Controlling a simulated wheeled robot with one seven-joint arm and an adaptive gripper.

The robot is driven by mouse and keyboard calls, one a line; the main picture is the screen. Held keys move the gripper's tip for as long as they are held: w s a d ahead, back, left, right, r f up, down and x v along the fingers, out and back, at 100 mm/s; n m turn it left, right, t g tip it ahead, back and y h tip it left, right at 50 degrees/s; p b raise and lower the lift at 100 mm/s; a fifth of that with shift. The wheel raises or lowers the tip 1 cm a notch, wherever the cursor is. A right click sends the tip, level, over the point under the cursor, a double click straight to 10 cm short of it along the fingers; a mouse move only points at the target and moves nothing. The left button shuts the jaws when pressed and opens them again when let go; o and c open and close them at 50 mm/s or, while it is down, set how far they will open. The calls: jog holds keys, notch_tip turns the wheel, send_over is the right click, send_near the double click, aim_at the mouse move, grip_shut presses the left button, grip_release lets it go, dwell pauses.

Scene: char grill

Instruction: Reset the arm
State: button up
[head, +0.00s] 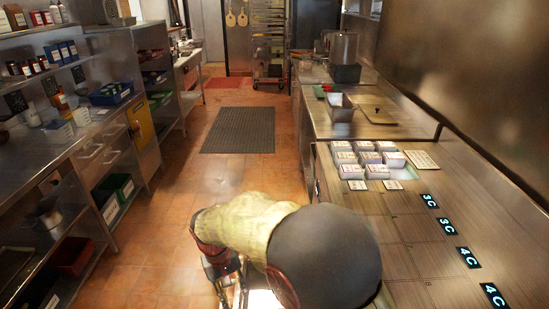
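My arm, in a yellowish cover with a dark rounded part, fills the bottom middle of the head view. My gripper (236,298) is at the bottom edge, left of the steel counter, pointing down over the aisle side. It is partly cut off by the frame and partly hidden by my arm, so its fingers cannot be made out clearly. I cannot tell whether it is open or shut, and no held object can be made out.
The steel counter (410,225) on the right carries several small white boxes (368,155), a metal pan (340,107) and dark number labels (468,257). Shelving (95,150) lines the left. The tiled aisle (185,200) with a dark mat (238,130) is clear.

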jog(key=s+d+r+m+t, duration=0.1)
jog(key=s+d+r, duration=0.4)
jog(key=d, duration=0.5)
jog(key=s+d+r+m+t+y, duration=0.1)
jog(key=s+d+r+m+t, duration=0.1)
jog(key=s+d+r, duration=0.4)
jog(key=s+d+r+m+t, duration=0.1)
jog(key=s+d+r+t, duration=0.2)
jog(key=s+d+r, duration=0.3)
jog(key=d+r, duration=0.5)
jog(key=d, duration=0.4)
jog(key=shift+s+r+m+y, duration=0.15)
jog(key=shift+r+m+y, duration=0.15)
jog(key=shift+m, duration=0.1)
